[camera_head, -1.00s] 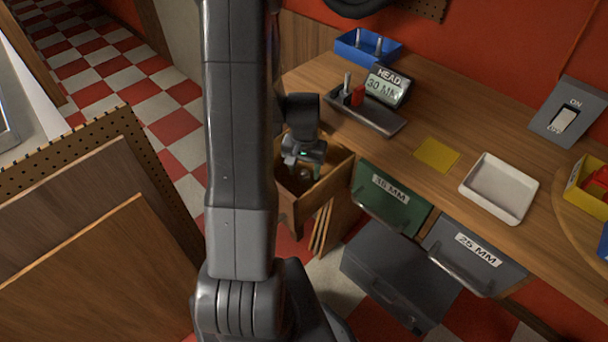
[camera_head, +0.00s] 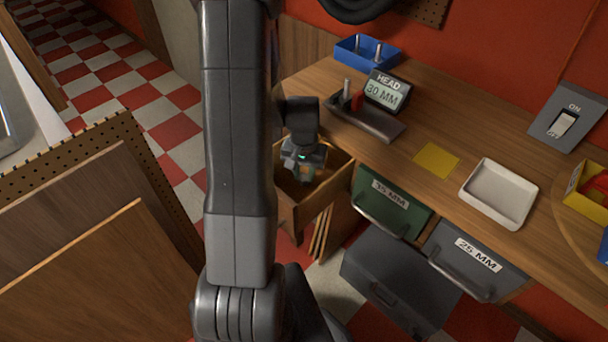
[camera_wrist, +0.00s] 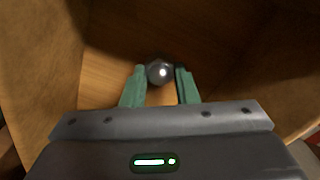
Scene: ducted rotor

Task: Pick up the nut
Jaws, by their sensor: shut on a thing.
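The nut (camera_wrist: 159,72) is a dark, shiny, rounded metal piece between my green fingertips in the wrist view. My gripper (camera_wrist: 160,80) is shut on it, low inside an open wooden drawer (camera_wrist: 55,70). The drawer's bare wooden floor shows around the nut. In the head view my gripper (camera_head: 304,176) reaches down into the same drawer (camera_head: 318,211). The nut cannot be made out there. I cannot tell whether the nut still touches the drawer floor.
The drawer walls surround my gripper closely. To the right are a green 35 MM drawer (camera_head: 390,205) and a grey 25 MM drawer (camera_head: 470,262). On the workbench are a white tray (camera_head: 499,193), a yellow square (camera_head: 437,160) and a 30 MM display (camera_head: 385,92).

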